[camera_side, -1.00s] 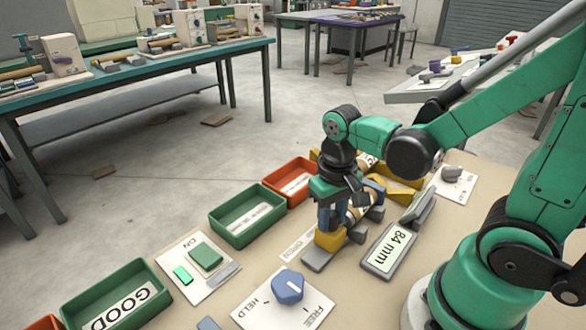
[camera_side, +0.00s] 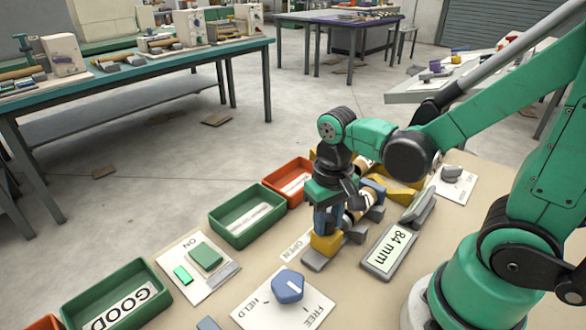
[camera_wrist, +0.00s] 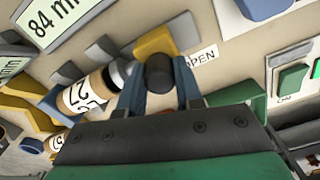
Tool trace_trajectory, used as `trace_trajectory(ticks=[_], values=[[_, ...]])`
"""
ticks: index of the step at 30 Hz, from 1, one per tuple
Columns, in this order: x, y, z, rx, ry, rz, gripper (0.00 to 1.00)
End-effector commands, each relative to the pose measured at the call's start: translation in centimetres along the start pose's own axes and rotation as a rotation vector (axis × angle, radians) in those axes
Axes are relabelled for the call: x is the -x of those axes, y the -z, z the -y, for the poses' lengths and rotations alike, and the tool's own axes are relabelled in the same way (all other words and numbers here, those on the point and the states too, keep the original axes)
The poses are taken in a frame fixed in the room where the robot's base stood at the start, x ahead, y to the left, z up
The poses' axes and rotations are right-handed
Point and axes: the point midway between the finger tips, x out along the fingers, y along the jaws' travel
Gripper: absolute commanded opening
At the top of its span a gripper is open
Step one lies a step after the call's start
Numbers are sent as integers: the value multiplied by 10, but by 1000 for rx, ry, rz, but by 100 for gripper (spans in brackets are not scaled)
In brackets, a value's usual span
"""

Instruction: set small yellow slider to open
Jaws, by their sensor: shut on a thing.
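The small yellow slider (camera_side: 325,243) sits on a short grey rail (camera_side: 314,262), beside a white label reading OPEN (camera_side: 295,248). My gripper (camera_side: 326,226) is directly above it, pointing down. In the wrist view, the yellow slider (camera_wrist: 153,44) lies at top centre, with the label (camera_wrist: 201,57) to its right. The blue fingers of my gripper (camera_wrist: 160,78) stand on both sides of a dark round knob (camera_wrist: 159,70) at the slider and are shut on it. The fingers hide part of the slider.
A grey display reading 84 mm (camera_side: 389,250) is to the right. A blue HELD/FREE dial (camera_side: 287,286) is in front. Green (camera_side: 247,216) and red (camera_side: 289,181) trays lie behind left. A cylinder with a paper label (camera_wrist: 84,95) lies close beside my gripper.

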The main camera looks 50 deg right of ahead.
Motion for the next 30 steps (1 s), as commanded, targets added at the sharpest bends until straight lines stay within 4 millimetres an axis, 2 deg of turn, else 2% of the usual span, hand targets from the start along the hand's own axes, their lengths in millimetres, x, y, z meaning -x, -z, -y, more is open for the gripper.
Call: trace_trajectory(ticks=[3, 6, 15, 16, 19, 30], values=[[0, -5, 18, 9, 1, -2, 0], [0, -8, 26, 5, 1, -3, 0], [0, -9, 30, 5, 8, -2, 0], [0, -9, 31, 5, 8, -2, 33], [0, -9, 30, 4, 7, -3, 61], [2, -9, 29, 2, 2, -2, 62]])
